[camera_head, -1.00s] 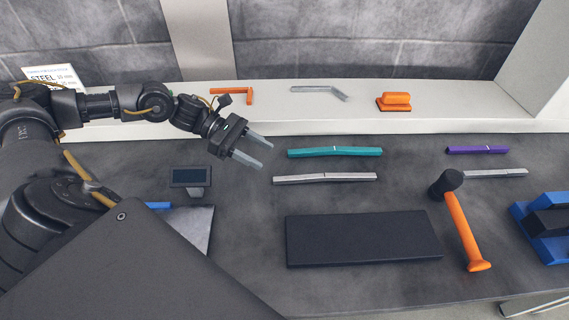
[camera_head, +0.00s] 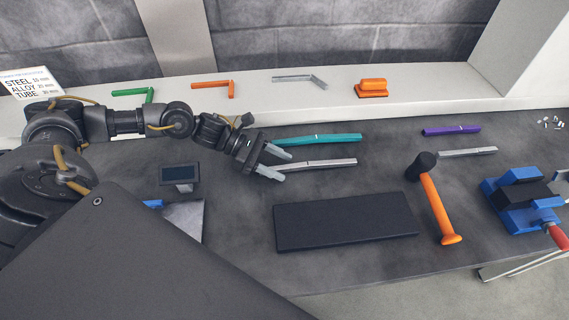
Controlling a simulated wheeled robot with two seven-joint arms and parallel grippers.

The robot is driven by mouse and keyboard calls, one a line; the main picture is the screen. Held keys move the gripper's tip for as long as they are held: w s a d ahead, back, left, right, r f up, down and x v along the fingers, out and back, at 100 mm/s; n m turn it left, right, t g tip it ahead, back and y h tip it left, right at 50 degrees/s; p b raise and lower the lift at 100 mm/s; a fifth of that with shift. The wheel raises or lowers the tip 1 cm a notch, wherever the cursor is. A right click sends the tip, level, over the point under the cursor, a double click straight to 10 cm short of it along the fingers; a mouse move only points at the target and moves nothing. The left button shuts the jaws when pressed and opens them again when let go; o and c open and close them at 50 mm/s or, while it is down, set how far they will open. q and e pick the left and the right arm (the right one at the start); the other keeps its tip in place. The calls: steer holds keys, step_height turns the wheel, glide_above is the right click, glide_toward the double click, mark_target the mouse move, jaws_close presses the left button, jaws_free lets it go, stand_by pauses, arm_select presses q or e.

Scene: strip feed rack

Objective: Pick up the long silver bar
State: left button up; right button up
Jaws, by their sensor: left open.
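A long silver bar (camera_head: 322,164) lies on the dark bench top, below a teal bar (camera_head: 325,139). A shorter silver bar (camera_head: 467,152) lies farther right, near the hammer. My left gripper (camera_head: 281,164) is open, its two grey fingers pointing right at the left end of the long silver bar. The lower finger overlaps that end in the picture; I cannot tell whether they touch. The bar's left tip is partly hidden by the fingers. My right gripper is not in view.
A black mat (camera_head: 345,221) lies below the bars. An orange-handled hammer (camera_head: 437,207) and a blue vise (camera_head: 520,200) are to the right. A purple bar (camera_head: 451,131) lies at the back right. A small display (camera_head: 180,174) stands left. A white ledge (camera_head: 300,103) runs along the back.

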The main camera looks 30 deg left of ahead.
arm_select(q)
steer(key=shift+d+f, duration=0.1)
steer(key=shift+f, duration=0.05)
steer(key=shift+c, duration=0.6)
steer(key=c, duration=1)
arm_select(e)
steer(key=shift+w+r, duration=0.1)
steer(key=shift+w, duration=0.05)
